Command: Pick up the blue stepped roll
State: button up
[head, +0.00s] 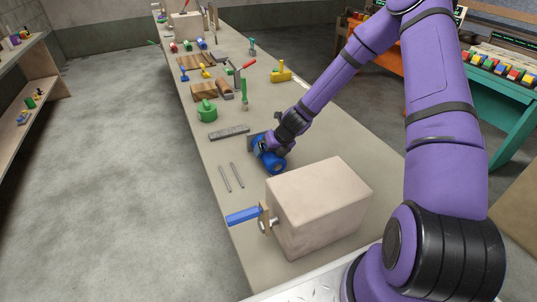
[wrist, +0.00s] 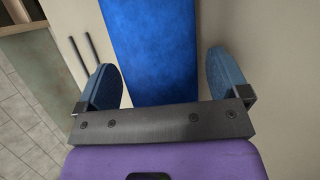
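In the wrist view the roll (wrist: 150,50) is a broad blue shape running up from between the fingertips of my gripper (wrist: 165,85). The fingers are spread on either side of it. A narrow gap shows at the right finger. On the left the roll's edge and the finger overlap in the view, so I cannot tell whether they touch.
A beige box (head: 318,200) with a blue handle (head: 243,215) stands close in front of the roll. Two thin grey rods (head: 231,176) and a dark grey bar (head: 229,132) lie to its left. A green pot-like object (head: 207,111) and several tools are farther back.

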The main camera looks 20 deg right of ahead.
jog(key=c, duration=1)
jog(key=shift+c, duration=0.2)
